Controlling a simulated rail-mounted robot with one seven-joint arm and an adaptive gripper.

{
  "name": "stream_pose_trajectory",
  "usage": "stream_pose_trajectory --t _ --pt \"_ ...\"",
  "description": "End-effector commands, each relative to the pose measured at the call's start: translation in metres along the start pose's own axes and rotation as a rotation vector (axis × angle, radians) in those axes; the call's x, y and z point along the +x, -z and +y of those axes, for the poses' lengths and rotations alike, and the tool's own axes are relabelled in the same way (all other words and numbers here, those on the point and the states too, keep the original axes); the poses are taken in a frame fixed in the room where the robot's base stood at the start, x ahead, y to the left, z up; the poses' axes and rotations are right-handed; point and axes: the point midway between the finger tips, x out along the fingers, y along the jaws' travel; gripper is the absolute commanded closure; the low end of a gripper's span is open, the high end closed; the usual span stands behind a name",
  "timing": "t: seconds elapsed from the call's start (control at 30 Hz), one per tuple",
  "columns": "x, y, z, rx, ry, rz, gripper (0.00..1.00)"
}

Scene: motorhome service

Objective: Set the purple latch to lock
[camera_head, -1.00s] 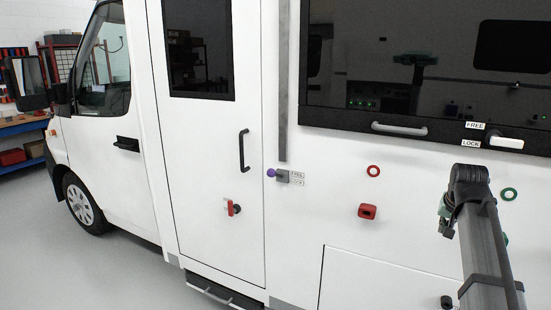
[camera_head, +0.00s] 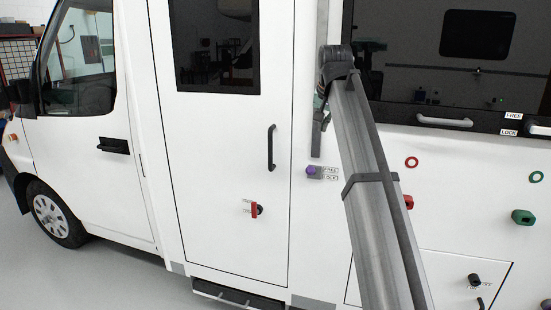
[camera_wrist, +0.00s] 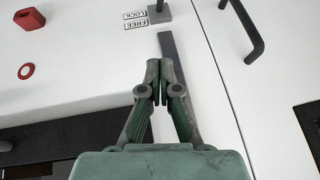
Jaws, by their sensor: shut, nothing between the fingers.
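The purple latch (camera_head: 311,170) has a purple knob at the left end of a small grey body, beside stacked FREE and LOCK labels (camera_head: 330,174) on the white wall. FREE is the upper label. In the wrist view the wall appears upside down; the latch's grey body (camera_wrist: 159,14) is at the top edge, and its purple knob does not show. I cannot tell its setting. My gripper (camera_wrist: 160,64) is shut and empty, its tips short of the latch and apart from it in the picture. In the head view it hangs above the latch, partly hidden by my arm.
A dark vertical strip (camera_wrist: 172,52) runs close to my fingertips. A black door handle (camera_head: 271,147) is left of the latch. A red switch (camera_head: 254,209) sits low on the door. A red ring (camera_head: 411,162) and the dark window (camera_head: 470,60) are to the right.

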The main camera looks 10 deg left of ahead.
Motion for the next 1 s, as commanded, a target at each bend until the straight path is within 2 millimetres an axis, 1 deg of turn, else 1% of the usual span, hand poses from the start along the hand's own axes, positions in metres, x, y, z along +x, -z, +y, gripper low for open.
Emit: stream_pose_trajectory --t 0.2,0.53,0.67,0.77,0.83,1.0 --pt "0.0 -0.006 0.004 0.059 -0.018 -0.034 1.0" --pt "0.0 -0.006 0.003 0.064 -0.017 -0.032 1.0" --pt "0.005 -0.006 0.003 0.063 -0.017 -0.033 1.0" --pt "0.013 -0.006 0.003 0.063 -0.017 -0.032 1.0" --pt "0.023 -0.007 0.004 0.063 -0.018 -0.034 1.0" --pt "0.054 -0.008 0.004 0.063 -0.018 -0.035 1.0"
